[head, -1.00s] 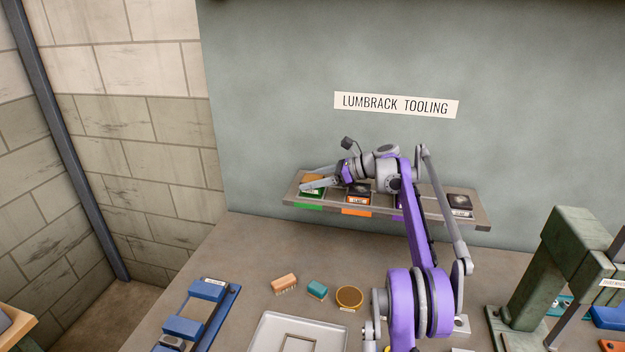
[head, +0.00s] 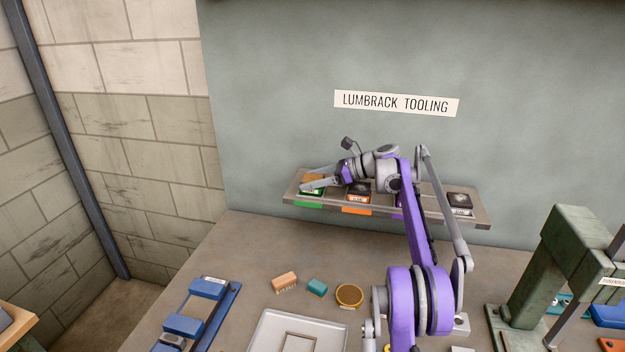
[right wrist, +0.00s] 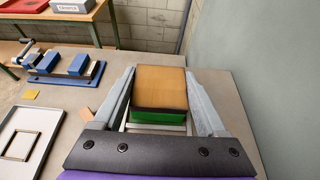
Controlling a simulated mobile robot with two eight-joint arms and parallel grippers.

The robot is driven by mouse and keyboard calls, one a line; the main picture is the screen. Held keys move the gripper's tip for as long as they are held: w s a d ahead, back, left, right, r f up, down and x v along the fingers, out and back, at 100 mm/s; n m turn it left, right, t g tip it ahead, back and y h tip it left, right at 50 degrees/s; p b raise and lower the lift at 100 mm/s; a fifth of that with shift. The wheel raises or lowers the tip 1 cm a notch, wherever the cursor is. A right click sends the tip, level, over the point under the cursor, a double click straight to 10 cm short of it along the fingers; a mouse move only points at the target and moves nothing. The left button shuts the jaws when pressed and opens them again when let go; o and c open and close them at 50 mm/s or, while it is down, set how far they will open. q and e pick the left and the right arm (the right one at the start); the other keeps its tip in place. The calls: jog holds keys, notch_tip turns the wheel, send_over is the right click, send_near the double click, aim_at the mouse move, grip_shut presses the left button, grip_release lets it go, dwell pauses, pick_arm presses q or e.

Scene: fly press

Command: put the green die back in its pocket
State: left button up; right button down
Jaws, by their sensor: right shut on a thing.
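My right gripper (head: 312,184) is over the left end of the wall shelf (head: 432,215), at the green-marked pocket (head: 308,206). In the right wrist view its two fingers (right wrist: 162,98) are closed on the sides of the green die (right wrist: 160,114), a block with a tan top and a green side. In the head view the fingers partly cover the die, and a bit of its tan top (head: 315,177) shows. I cannot tell whether the die rests fully in the pocket. My left gripper is not in view.
An orange-marked die (head: 358,198) and a dark die (head: 460,203) sit farther right on the shelf. On the bench are an orange block (head: 285,281), a teal block (head: 317,287), a round brass piece (head: 349,296), a white tray (head: 262,335) and a blue fixture (head: 208,288). A green press (head: 550,260) stands right.

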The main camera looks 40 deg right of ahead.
jog(key=shift+f, duration=0.25)
dwell(0.8)
jog(key=shift+f, duration=0.1)
dwell(0.5)
grip_release()
jog(key=shift+s, duration=0.1)
jog(key=v, duration=1.1)
jog(key=shift+a, duration=0.1)
